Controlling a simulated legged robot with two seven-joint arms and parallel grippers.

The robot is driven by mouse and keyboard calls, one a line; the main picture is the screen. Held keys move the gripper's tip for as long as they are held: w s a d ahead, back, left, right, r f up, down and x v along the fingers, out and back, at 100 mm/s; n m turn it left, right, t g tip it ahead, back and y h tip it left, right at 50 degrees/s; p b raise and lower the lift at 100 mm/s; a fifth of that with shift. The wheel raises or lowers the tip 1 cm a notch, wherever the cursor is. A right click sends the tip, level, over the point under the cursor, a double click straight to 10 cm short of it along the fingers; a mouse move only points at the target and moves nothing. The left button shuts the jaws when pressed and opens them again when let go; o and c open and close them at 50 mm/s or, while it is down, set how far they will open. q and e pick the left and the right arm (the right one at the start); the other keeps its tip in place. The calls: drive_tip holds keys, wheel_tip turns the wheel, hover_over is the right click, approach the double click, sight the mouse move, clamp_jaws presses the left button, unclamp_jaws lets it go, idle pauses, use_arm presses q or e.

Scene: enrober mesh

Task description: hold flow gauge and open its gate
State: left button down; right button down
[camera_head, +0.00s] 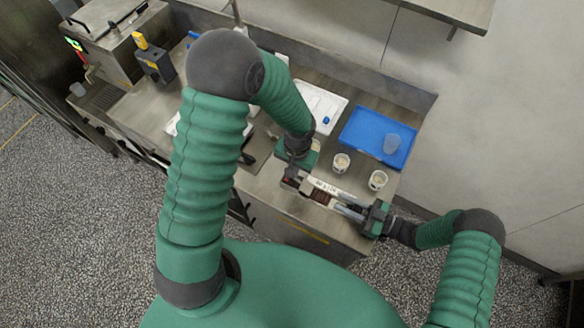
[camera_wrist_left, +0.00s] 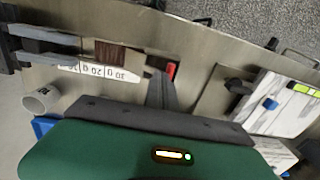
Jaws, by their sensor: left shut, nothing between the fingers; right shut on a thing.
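The flow gauge, with a white numbered scale (camera_head: 322,186) and a brown block (camera_head: 319,197), is held level above the front of the steel counter. In the left wrist view the scale (camera_wrist_left: 98,72) reads upside down, with the brown block (camera_wrist_left: 120,54) beside it. My right gripper (camera_head: 343,208) is shut on the gauge from the right. My left gripper (camera_head: 291,181) is shut and empty at the gauge's left end. A small red part (camera_wrist_left: 171,70) shows close to my left fingers (camera_wrist_left: 160,88); I cannot tell whether they touch it. The gate is not clearly visible.
Two small cups (camera_head: 341,162) (camera_head: 378,179) stand behind the gauge. A blue tray (camera_head: 355,128) holds a translucent cup (camera_head: 391,143). A white board (camera_head: 322,97) lies behind my left arm. A yellow-black device (camera_head: 152,60) and a steel machine (camera_head: 115,50) stand at left.

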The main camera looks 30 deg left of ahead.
use_arm(q)
wheel_tip(320, 180, up, 14)
drive_tip(key=shift+a, duration=0.25)
idle(0.3)
drive_tip(key=shift+w, duration=0.1)
use_arm(e)
drive_tip(key=c, duration=1.1)
unclamp_jaws()
use_arm(q)
drive_tip(key=shift+f, duration=0.1)
use_arm(e)
drive_tip(key=d, duration=1.2)
drive_tip(key=shift+d+f, duration=0.1)
